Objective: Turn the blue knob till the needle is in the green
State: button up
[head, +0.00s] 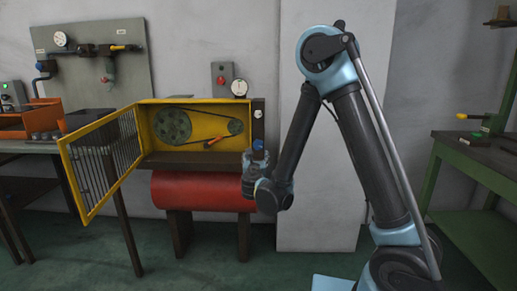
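A small blue knob (257,144) shows at the right end of the yellow machine box, low on its dark side post. A round white gauge (239,88) stands on top of the box near its right corner. Its needle and any green band are too small to read. My gripper (252,159) is at the end of my arm, just below and in front of the knob, at or close to it. Its fingers are small and partly hidden, so I cannot tell whether they touch the knob or are open or shut.
The yellow box (160,102) holds pulleys and a belt. Its barred door (95,170) swings open to the left. A red drum (195,191) lies below. A red-button switch box (221,79) is on the wall. A green bench (470,165) stands right. Floor in front is clear.

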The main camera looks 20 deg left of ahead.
aim_at(258, 146)
jog(key=x, duration=1.5)
jog(key=shift+w+d, duration=0.1)
jog(key=shift+d, duration=0.05)
jog(key=shift+c, duration=0.6)
jog(key=c, duration=0.9)
